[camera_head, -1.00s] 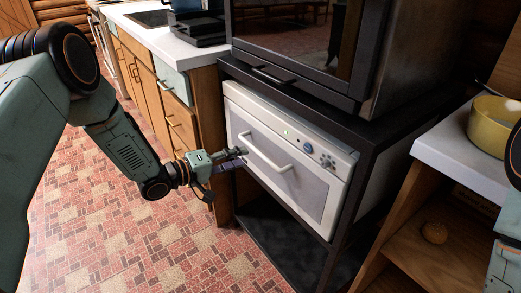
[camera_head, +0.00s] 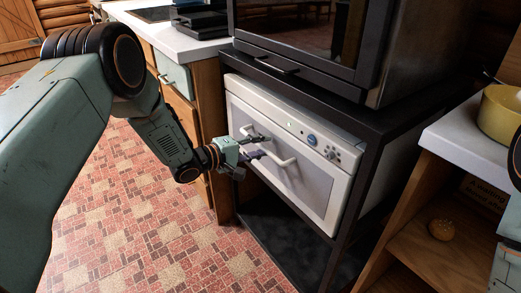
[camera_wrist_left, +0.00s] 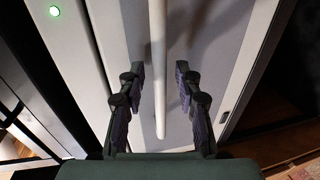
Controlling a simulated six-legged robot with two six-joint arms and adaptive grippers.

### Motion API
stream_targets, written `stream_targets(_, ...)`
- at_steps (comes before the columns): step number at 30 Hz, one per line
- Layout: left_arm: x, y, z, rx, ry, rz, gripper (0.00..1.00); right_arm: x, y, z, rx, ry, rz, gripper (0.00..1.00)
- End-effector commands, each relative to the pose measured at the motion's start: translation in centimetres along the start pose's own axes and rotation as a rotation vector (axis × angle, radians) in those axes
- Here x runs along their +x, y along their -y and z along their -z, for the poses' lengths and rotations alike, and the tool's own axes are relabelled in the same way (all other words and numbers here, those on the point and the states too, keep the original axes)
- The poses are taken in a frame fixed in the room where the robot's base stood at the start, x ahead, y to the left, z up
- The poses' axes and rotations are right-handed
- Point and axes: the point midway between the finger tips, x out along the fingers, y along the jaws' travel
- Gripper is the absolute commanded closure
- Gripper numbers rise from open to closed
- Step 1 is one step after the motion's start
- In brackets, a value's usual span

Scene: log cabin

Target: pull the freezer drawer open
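The white freezer drawer (camera_head: 308,190) is in the black frame, its front with a round knob and buttons at the upper right. It looks shut. A white bar handle (camera_head: 287,161) runs across its front. My left gripper (camera_head: 263,145) is at the handle's left part, fingers pointing at the drawer front. In the left wrist view, the handle (camera_wrist_left: 159,60) runs between the two fingers of my open gripper (camera_wrist_left: 160,88), with a gap on both sides. Of my right arm only parts show at the right edge; its gripper is out of view.
A dark-glass appliance (camera_head: 305,30) stands on top of the black frame (camera_head: 345,115). At right is a white-topped wooden shelf unit (camera_head: 465,140) with a yellow pot (camera_head: 499,113). Wooden cabinets (camera_head: 180,104) stand at left. The tiled floor (camera_head: 150,240) in front is clear.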

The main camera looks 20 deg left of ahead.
Motion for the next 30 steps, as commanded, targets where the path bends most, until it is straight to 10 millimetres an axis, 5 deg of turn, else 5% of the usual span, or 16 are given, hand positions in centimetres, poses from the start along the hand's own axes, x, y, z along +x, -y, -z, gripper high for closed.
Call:
stream_targets(10, 0.46, -0.05, 0.04, 0.000, 0.000, -0.001, 0.66, 0.13, 0.00, 0.01, 0.000, 0.000, 0.000, 0.60)
stream_targets(22, 0.44, -0.04, 0.03, 0.000, 0.000, -0.001, 1.00, 0.13, 0.00, 0.02, 0.000, 0.000, 0.000, 0.60)
stream_targets(30, 0.43, -0.03, 0.00, 0.000, 0.001, 0.000, 1.00, 0.13, 0.00, 0.02, 0.000, 0.000, 0.000, 0.60)
